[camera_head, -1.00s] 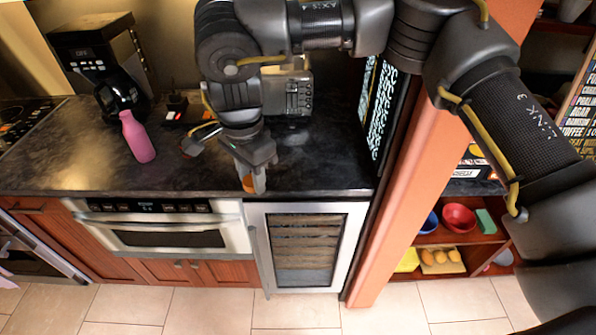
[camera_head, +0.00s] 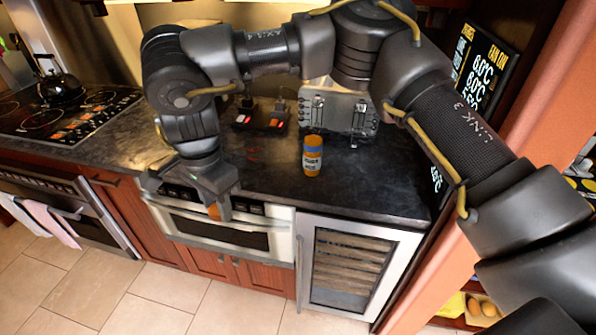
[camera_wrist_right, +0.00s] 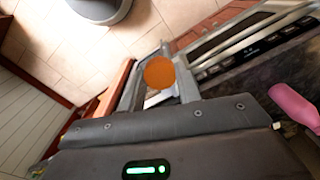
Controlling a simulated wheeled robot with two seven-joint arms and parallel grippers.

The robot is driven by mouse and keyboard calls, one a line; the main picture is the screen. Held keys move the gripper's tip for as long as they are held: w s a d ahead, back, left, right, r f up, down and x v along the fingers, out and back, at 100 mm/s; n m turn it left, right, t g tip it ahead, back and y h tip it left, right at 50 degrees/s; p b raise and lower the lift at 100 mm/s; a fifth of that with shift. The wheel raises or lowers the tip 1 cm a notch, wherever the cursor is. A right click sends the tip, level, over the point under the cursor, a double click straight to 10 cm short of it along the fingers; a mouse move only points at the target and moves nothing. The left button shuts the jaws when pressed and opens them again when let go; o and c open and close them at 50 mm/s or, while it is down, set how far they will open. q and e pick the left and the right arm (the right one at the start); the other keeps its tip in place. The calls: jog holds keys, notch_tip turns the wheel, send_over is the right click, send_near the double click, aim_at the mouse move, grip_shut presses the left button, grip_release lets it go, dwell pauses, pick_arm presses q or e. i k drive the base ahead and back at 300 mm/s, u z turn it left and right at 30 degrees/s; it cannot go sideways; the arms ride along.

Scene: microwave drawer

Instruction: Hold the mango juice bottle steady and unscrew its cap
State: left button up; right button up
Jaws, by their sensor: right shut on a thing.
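The mango juice bottle (camera_head: 312,155), orange with a blue and pale label band, stands upright on the dark counter in the head view. Its top is too small to tell whether a cap is on it. My right gripper (camera_head: 213,206) is left of the bottle and apart from it, near the counter's front edge above the microwave drawer. It is shut on a round orange thing (camera_wrist_right: 159,73) that looks like a cap, clear in the right wrist view. My left gripper is in neither current view, and nothing visible holds the bottle.
A pink bottle (camera_wrist_right: 296,107) shows in the right wrist view. A silver appliance (camera_head: 341,106) and a dark device with red lights (camera_head: 262,118) stand behind the juice bottle. The stove (camera_head: 60,112) with a kettle (camera_head: 60,86) is at left. The counter right of the bottle is clear.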

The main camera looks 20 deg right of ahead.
aim_at(313, 138)
jog(key=u, duration=1.3)
jog(key=i, duration=1.4)
jog(key=z, duration=2.35)
jog(key=i, duration=0.5)
jog(key=z, duration=0.05)
